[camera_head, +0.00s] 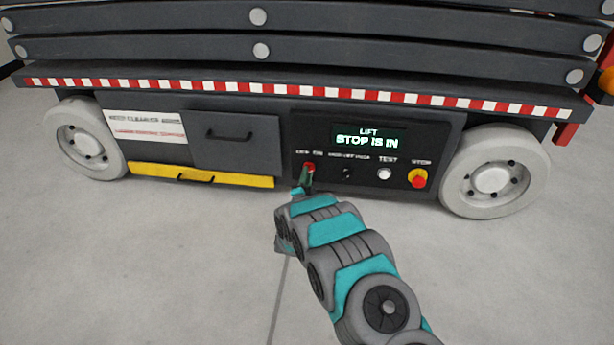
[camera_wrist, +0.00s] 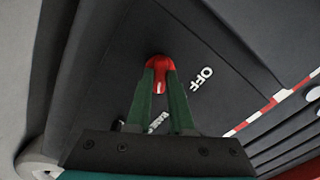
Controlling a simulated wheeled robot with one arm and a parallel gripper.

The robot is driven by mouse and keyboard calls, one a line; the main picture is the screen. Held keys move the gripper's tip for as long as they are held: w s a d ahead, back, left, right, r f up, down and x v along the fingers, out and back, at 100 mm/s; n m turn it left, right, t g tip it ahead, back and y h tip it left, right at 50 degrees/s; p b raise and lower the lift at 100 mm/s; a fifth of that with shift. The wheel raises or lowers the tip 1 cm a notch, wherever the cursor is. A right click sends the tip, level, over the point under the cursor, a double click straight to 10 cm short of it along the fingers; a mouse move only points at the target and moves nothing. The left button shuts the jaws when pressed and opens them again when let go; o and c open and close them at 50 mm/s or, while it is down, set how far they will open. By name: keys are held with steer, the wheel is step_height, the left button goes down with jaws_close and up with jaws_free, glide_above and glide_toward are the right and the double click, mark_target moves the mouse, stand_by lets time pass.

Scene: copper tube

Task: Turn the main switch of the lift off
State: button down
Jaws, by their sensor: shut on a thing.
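The main switch is a red knob (camera_wrist: 159,65) on the lift's dark panel, with the word OFF beside it in the wrist view. In the head view the red switch (camera_head: 309,167) sits at the left of the control panel (camera_head: 327,143), under small white lettering. My gripper (camera_wrist: 160,80) has its two green fingers closed on the red knob, one on each side. In the head view my gripper (camera_head: 305,179) reaches the switch from below and partly hides it. A pale mark shows on the knob's face between the fingertips. The lit display (camera_head: 369,138) reads "LIFT STOP IS IN".
Right of the switch are a small black selector (camera_head: 347,173), a white TEST button (camera_head: 384,174) and a red STOP button on yellow (camera_head: 418,178). The grey floor in front is clear.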

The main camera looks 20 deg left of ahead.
steer(key=shift+n, duration=0.3)
steer(key=n+p, duration=0.4)
steer(key=n, duration=0.7)
stand_by(0.4)
steer(key=shift+n, duration=0.3)
steer(key=c, duration=0.8)
jaws_free()
